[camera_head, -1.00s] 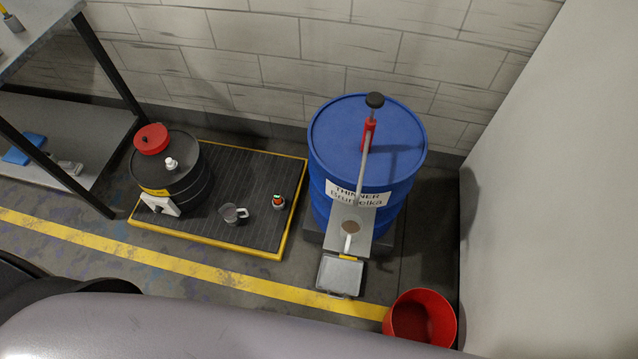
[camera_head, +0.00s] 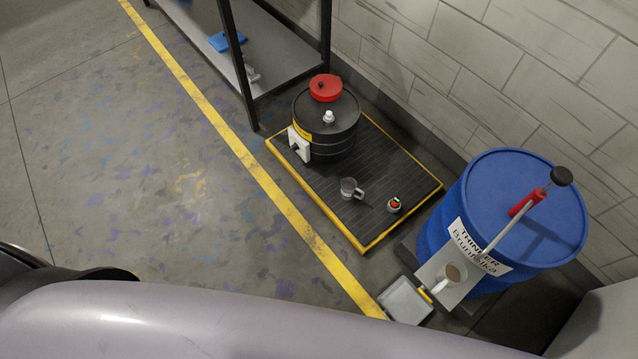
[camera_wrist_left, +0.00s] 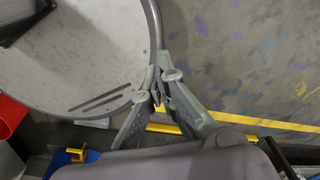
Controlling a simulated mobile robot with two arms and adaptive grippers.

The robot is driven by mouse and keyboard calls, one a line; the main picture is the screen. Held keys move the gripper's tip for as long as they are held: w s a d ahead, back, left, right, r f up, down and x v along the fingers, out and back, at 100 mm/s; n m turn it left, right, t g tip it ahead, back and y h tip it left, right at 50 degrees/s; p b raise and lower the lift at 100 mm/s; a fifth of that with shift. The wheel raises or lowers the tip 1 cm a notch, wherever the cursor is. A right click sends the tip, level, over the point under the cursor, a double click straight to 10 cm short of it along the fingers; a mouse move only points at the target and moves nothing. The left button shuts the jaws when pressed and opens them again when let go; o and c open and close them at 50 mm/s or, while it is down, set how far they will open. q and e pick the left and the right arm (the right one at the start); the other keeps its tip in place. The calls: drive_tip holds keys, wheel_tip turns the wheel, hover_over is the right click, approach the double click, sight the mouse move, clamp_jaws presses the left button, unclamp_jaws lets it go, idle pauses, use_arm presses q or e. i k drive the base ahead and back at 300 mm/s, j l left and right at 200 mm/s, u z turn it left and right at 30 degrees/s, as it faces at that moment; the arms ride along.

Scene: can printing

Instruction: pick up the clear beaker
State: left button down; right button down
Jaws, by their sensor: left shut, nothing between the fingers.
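A clear beaker with a handle (camera_head: 349,188) stands upright on the black pallet (camera_head: 318,192) in the head view. A second handled cup with brownish contents (camera_head: 454,274) is on the plate in front of the blue barrel. My left gripper (camera_wrist_left: 163,84) shows only in the left wrist view, with its fingers shut and nothing between them. The beaker cannot be made out in the wrist view, and no gripper shows in the head view. My right gripper is not in view.
A black drum (camera_head: 333,145) with a red lid stands on the yellow-edged pallet. A small red-topped item (camera_head: 394,205) is right of the beaker. The blue barrel (camera_head: 500,215) stands to the right, with a grey tray (camera_head: 405,300) in front. Left floor is clear; a shelf (camera_head: 285,60) stands behind.

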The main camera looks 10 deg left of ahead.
sight(453, 273)
drive_tip(key=z, duration=1.35)
